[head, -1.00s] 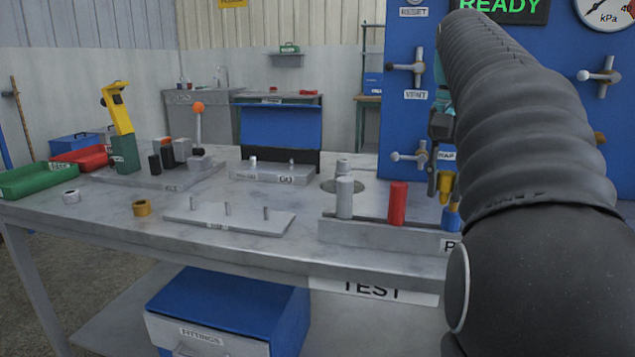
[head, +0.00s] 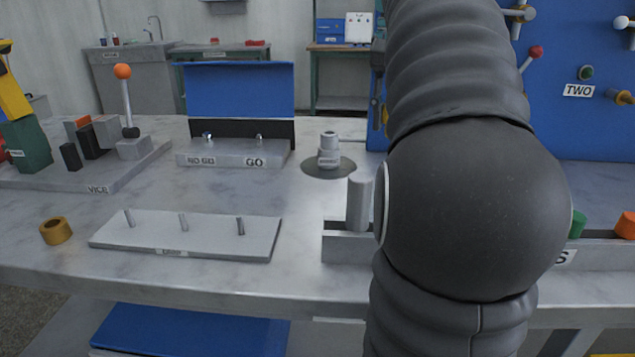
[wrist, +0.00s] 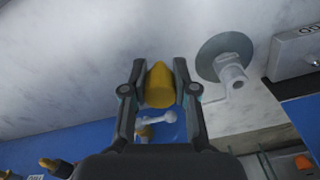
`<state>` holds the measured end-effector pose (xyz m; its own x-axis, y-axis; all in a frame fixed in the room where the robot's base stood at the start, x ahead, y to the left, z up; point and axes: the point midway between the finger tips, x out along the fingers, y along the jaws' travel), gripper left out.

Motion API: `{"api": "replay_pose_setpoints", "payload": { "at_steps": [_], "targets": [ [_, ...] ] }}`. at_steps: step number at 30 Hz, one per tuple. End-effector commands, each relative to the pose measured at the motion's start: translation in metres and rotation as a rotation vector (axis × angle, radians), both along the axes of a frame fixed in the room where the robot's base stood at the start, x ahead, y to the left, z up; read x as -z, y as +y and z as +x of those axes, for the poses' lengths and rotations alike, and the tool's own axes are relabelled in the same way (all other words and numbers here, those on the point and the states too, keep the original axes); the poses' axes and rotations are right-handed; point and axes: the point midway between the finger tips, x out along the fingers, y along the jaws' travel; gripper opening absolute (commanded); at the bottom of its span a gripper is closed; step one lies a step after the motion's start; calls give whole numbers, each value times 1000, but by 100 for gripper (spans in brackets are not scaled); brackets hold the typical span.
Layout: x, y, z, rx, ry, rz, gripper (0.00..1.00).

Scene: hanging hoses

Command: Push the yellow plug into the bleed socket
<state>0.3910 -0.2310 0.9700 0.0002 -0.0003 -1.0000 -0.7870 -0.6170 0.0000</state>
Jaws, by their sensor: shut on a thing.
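In the wrist view my gripper (wrist: 159,72) is shut on the yellow plug (wrist: 159,88), which sits between its two fingers. A grey upright fitting (wrist: 231,72) on a round dark plate is right of the plug, apart from it. It also shows on the table in the head view (head: 329,150). A label on this fitting is too small to read, so I cannot tell whether it is the bleed socket.
A blue panel (head: 590,125) with valves and a "TWO" label stands at the right. A grey rack (head: 347,248) with a grey cylinder (head: 358,205) is beside my arm. The GO gauge block (head: 235,153) and a three-pin plate (head: 190,233) are to the left. Bare tabletop lies between them.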

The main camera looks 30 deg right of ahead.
Motion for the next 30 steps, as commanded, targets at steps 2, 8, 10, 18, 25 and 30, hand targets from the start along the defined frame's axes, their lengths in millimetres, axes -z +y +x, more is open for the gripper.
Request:
{"api": "replay_pose_setpoints", "payload": {
  "at_steps": [2,8,10,18,25,30],
  "targets": [
    [1,2,1,-3,0,0,0],
    [15,24,8,-10,1,1,0],
    [24,37,13,-11,1,1,0],
    [55,86,31,-8,1,0,0],
    [69,108,39,-3,0,0,0],
    [83,111,40,-1,1,0,0]
  ]
}}
